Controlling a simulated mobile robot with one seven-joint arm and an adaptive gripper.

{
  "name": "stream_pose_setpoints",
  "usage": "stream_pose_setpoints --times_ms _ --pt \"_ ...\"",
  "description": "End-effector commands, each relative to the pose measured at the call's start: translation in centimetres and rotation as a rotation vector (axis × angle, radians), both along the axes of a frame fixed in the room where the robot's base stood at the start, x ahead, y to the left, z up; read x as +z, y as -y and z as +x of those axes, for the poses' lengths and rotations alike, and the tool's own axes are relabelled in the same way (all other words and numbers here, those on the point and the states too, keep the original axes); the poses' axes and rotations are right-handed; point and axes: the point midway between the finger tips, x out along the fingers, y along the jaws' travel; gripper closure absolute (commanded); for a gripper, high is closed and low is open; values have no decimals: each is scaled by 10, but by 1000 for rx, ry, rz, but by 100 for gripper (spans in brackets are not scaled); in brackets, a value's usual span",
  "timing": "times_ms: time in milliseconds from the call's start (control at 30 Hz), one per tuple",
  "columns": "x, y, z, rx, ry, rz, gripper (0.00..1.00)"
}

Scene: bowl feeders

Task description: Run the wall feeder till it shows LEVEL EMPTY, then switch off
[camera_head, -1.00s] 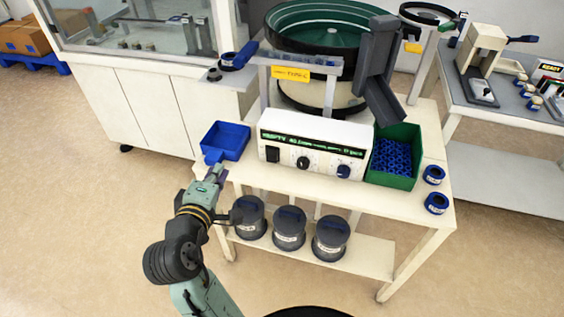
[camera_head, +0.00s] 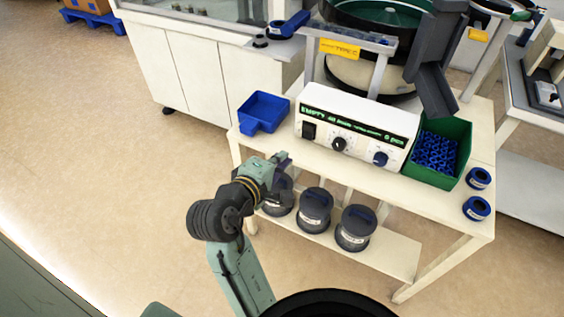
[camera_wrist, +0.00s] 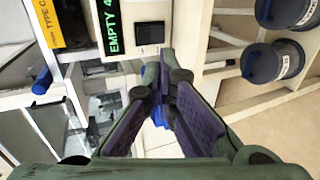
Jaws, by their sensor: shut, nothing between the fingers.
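The white feeder control box (camera_head: 352,158) stands on the cream table, with a green-lettered display (camera_head: 355,112) that starts with EMPTY and seems to end in "0 pcs"; EMPTY also shows in the wrist view (camera_wrist: 112,38). The feeder bowl (camera_head: 385,20) stands behind. My gripper (camera_head: 284,158) is shut and empty, in front of the table's front edge, below and left of the box.
A blue tray (camera_head: 264,108) sits left of the box. A green bin (camera_head: 462,140) of blue parts is at its right, beside blue rings (camera_head: 478,178). Lidded grey pots (camera_head: 315,210) stand on the lower shelf.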

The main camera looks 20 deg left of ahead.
Motion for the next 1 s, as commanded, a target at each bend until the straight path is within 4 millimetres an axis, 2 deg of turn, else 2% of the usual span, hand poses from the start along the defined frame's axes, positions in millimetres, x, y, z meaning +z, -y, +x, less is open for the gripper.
stream_pose_setpoints --times_ms 33,133,400,600,800,1000 --pt "-9 0 4 -1 3 6 100" --pt "-12 1 11 0 3 5 100" --pt "-26 3 68 0 -2 -2 100" --pt "-38 4 100 1 -1 0 100" --pt "-44 4 115 2 -1 0 100" --pt "-45 4 117 3 0 1 100"
